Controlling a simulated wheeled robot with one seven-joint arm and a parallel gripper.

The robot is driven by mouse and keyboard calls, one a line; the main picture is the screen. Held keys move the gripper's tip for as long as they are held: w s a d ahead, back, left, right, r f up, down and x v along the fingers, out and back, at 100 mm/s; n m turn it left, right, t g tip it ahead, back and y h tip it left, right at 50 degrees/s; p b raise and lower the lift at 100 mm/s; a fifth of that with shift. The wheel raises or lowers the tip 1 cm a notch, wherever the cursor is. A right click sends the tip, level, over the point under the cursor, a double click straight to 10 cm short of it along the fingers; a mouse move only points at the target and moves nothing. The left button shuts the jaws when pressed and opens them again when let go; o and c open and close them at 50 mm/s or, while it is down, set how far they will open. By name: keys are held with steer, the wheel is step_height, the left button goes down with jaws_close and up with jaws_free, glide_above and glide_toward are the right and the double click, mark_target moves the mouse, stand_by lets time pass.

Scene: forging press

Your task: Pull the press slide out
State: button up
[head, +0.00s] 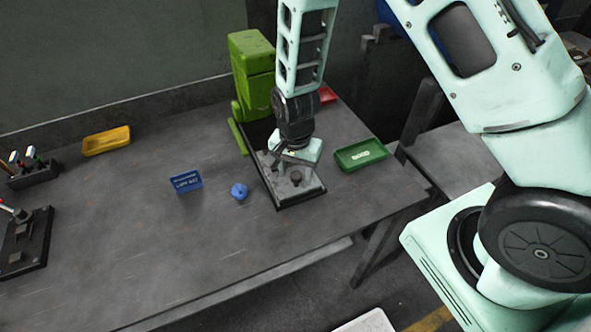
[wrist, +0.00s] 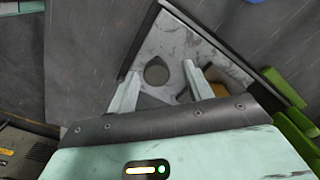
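The green press (head: 252,75) stands at the back of the bench. Its slide, a pale metal plate with a dark edge (head: 310,191), lies at the press's front. A dark round knob (head: 296,178) stands on the plate near its front end. My gripper (head: 292,163) is over the plate, pointing down, just behind the knob in the picture. In the wrist view my gripper (wrist: 164,70) is open, its fingers apart, with the knob (wrist: 156,72) showing between the fingertips. Contact with the knob cannot be told. The rear of the slide is partly hidden by my gripper.
A green tray (head: 361,154) lies close right of the slide. A blue ball-like item (head: 239,191) and blue sign (head: 186,182) stand left. A yellow tray (head: 106,141) and red tray (head: 328,94) lie farther back. The bench in front of the slide is clear.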

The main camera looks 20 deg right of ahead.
steer(key=shift+r, duration=0.1)
step_height(320, 180, up, 17)
steer(key=b, duration=0.1)
steer(key=shift+r+b, duration=0.15)
steer(key=shift+b, duration=0.25)
stand_by(0.4)
